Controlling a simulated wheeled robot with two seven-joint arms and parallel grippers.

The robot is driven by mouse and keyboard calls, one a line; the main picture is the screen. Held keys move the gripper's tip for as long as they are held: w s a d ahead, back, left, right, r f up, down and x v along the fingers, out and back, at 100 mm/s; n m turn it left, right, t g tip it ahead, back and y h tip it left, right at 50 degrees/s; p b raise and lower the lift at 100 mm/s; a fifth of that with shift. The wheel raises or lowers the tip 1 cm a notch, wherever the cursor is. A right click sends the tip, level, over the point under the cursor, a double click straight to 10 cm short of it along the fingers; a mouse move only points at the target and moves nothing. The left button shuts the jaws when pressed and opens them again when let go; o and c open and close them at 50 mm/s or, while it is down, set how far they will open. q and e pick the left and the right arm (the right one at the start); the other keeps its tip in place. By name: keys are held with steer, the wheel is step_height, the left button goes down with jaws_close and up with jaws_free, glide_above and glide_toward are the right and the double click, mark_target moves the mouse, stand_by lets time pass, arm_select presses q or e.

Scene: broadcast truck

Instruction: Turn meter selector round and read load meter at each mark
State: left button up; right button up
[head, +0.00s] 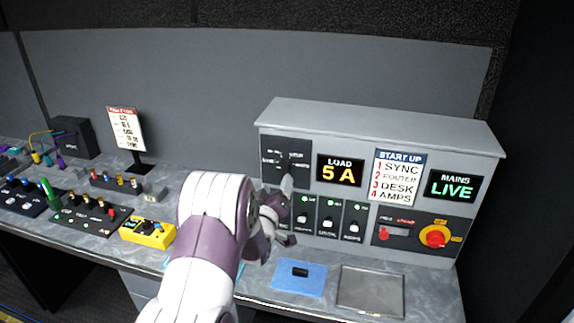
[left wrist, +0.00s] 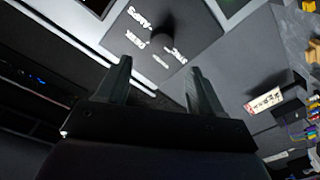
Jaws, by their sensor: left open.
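The meter selector panel (head: 275,150) is a dark square at the upper left of the grey console, with white labels around its knob. In the left wrist view the selector knob (left wrist: 163,39) is a dark round shape among the labels; its pointing direction is too dark to tell. The load meter (head: 340,172) beside the panel reads 5 A in yellow. My left gripper (head: 287,190) is just below and in front of the selector, hiding the panel's lower part. Its fingers (left wrist: 160,72) are apart, with nothing between them, and appear short of the knob. My right gripper is not in view.
Three switches (head: 327,218) with green lights sit below the meter. A start-up card (head: 400,175), a mains display (head: 455,187) reading LIVE and a red rotary switch (head: 435,237) are to the right. A blue mat (head: 300,287) and grey tray (head: 370,291) lie in front.

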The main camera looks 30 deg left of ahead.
mark_target(283, 168)
arm_select(q)
steer(key=p+x, duration=0.2)
steer(key=x, duration=0.6)
steer(key=shift+w+f, duration=0.1)
steer(key=shift+w+a+p, duration=0.15)
steer(key=shift+w+p, duration=0.15)
steer(key=shift+w, duration=0.1)
steer(key=c, duration=1.1)
steer(key=shift+o, duration=0.2)
steer(key=shift+f+m+b, duration=0.25)
steer(key=shift+m+b, duration=0.15)
steer(key=shift+b, duration=0.4)
steer(key=m+b, duration=0.9)
steer(key=b, duration=0.4)
steer(key=shift+f+t+b, duration=0.2)
steer(key=shift+t+b, duration=0.1)
steer(key=shift+b, duration=0.05)
steer(key=shift+r+m+b, duration=0.3)
steer(key=shift+m+b, duration=1)
steer(key=shift+b, duration=0.1)
